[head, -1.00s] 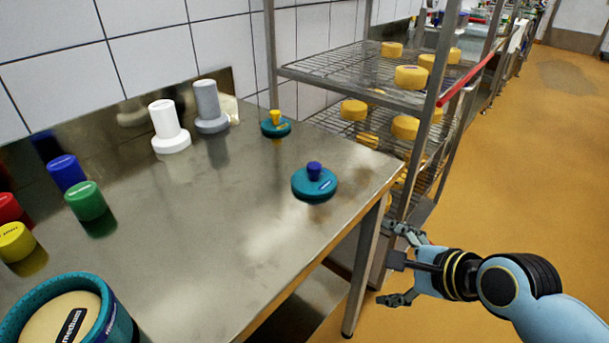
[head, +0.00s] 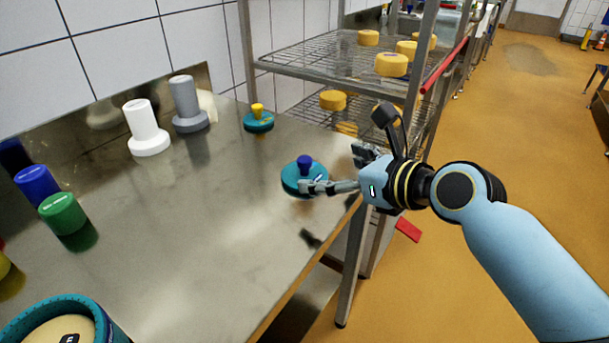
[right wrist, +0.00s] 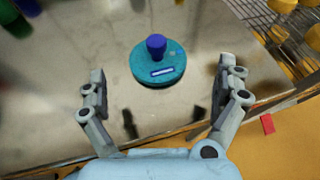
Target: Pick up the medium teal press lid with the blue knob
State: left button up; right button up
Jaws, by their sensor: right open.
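The medium teal press lid (head: 293,180) with the blue knob (head: 305,165) lies flat on the steel table, knob up, near the table's right edge. In the right wrist view the lid (right wrist: 160,65) sits ahead of the fingertips, centred between the two fingers, with its blue knob (right wrist: 156,44) upright. My right gripper (head: 338,167) is open and empty, close to the lid's right side; in the head view one finger overlaps the lid's front. I cannot tell whether it touches. The right wrist view also shows the gripper's open fingers (right wrist: 166,80). My left gripper is not in view.
A teal lid with a yellow knob (head: 259,122) stands farther back. White (head: 147,132) and grey (head: 187,107) knobbed pieces stand near the wall. Blue and green cylinders and a teal mould (head: 30,312) are at left. A wire rack (head: 300,62) with cheeses stands behind. The middle table (head: 200,220) is clear.

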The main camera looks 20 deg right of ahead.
aim_at(310, 166)
jog(key=b+x, duration=0.1)
jog(key=x, duration=0.7)
jog(key=shift+a+b, duration=0.25)
jog(key=shift+b, duration=0.05)
jog(key=c, duration=2)
